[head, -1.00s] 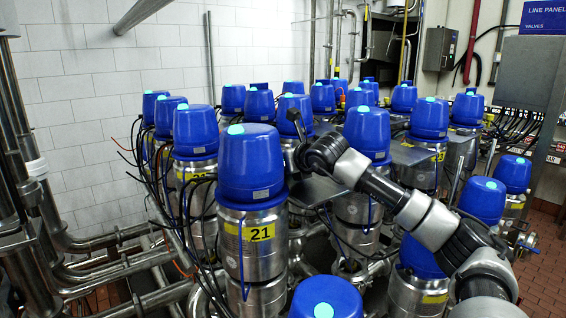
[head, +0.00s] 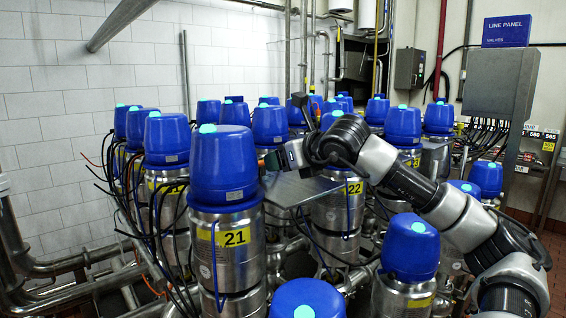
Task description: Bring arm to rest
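My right arm (head: 400,180) comes in from the lower right, bent over the valves. Its gripper end (head: 297,130) is between the valve tagged 21 and the valve tagged 22, as seen from here. A dark finger-like part points up there, but I cannot tell whether the gripper is open or shut. No held object can be made out. The blue-capped valve 21 (head: 224,165) stands upright just left of the gripper. Valve 22's steel body (head: 338,215) shows below the arm, with its cap mostly hidden. My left gripper is not in view.
Many blue-capped steel valves stand close together in rows. A near cap (head: 308,300) and another valve (head: 409,250) stand in front. A flat grey plate (head: 300,190) lies below the gripper end. Pipes (head: 75,262) run at the left, and a line panel (head: 500,80) stands at the right.

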